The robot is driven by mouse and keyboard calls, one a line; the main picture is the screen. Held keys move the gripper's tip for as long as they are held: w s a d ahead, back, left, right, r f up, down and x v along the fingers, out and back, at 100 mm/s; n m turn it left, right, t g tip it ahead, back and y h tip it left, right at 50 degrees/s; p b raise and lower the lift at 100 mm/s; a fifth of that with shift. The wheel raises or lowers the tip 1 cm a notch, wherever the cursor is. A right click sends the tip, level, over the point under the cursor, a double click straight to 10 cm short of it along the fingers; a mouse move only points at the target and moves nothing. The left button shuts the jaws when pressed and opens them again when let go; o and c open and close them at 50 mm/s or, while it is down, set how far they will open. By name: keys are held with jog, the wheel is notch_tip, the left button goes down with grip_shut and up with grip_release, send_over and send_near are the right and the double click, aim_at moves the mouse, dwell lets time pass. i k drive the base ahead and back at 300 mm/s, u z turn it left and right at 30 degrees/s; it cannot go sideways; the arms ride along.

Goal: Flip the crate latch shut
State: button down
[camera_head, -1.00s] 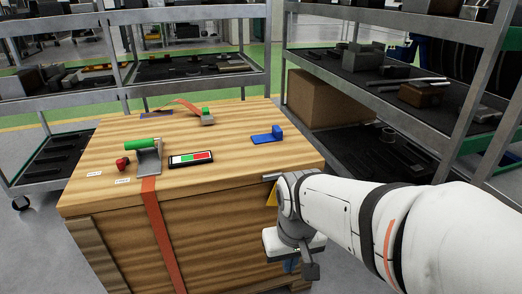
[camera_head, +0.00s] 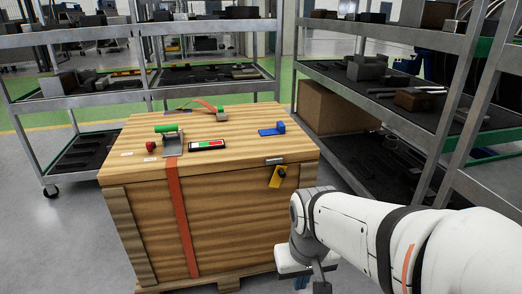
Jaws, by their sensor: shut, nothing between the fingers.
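The wooden crate (camera_head: 235,222) stands on the floor left of centre. A yellow latch (camera_head: 275,181) with a dark knob hangs tilted on its front face, near the top right corner. A grey metal catch piece (camera_head: 275,161) sits just above it at the crate's top edge. My gripper (camera_head: 301,283) is low at the bottom of the view, below and right of the latch and apart from it. It is shut and empty; its fingertips show only in small part.
On the crate top are a green-handled tool (camera_head: 171,138), a red knob (camera_head: 151,146), a red-green indicator (camera_head: 207,145) and a blue bracket (camera_head: 272,129). An orange strap (camera_head: 181,215) runs down the front. Shelving (camera_head: 420,130) stands close on the right.

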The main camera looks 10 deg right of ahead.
aim_at(279, 172)
jog(key=u, duration=0.15)
jog(key=i, duration=0.95)
jog(key=z, duration=0.1)
